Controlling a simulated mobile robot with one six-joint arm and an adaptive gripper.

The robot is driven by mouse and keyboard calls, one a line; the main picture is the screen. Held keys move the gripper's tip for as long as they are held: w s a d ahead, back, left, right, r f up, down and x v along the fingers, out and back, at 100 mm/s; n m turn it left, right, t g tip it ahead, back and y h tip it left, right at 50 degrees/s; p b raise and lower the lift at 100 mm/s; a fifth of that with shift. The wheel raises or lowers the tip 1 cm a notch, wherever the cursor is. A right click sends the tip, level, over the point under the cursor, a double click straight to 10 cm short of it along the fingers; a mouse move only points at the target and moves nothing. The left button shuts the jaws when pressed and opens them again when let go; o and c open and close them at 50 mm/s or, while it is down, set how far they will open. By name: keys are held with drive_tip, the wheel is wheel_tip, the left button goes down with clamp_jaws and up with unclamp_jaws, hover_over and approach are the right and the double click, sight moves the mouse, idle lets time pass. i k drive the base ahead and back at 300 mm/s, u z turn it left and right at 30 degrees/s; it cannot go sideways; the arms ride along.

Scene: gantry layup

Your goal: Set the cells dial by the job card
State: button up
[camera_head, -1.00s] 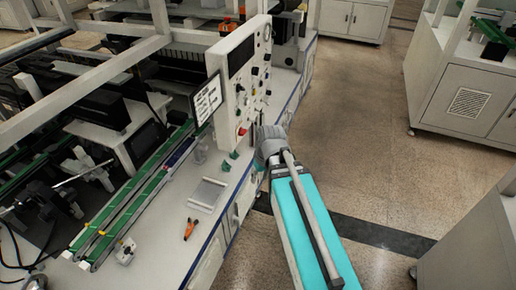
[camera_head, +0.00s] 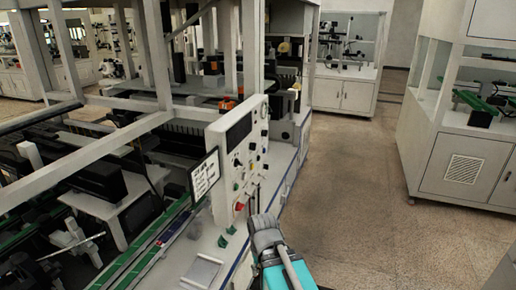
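A white control panel (camera_head: 219,152) with several dials and knobs (camera_head: 252,150) on its right face stands upright on the bench. I cannot tell which of the knobs is the cells dial. A black-framed card (camera_head: 205,174) with printed lines, perhaps the job card, is at the panel's left edge; its text is too small to read. My gripper (camera_head: 254,203) is at the end of my teal and grey arm, close to the panel's lower right side. Its fingers are tiny and dark here, and I cannot tell whether they are open or touch anything.
A red knob (camera_head: 240,204) sits low on the panel. A grey tray (camera_head: 203,270) and green pieces (camera_head: 224,240) lie on the white bench. Green conveyor rails (camera_head: 150,250) run along the left. The speckled floor (camera_head: 350,190) to the right is clear, with white cabinets (camera_head: 460,160) beyond.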

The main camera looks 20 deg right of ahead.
sight(253, 147)
drive_tip(key=z, duration=0.25)
drive_tip(key=k, duration=0.65)
drive_tip(key=z, duration=0.55)
drive_tip(key=k, duration=0.65)
drive_tip(key=z, duration=0.15)
drive_tip(key=i, duration=1.4)
drive_tip(key=u, duration=0.75)
drive_tip(key=i, duration=0.4)
drive_tip(key=u, duration=0.25)
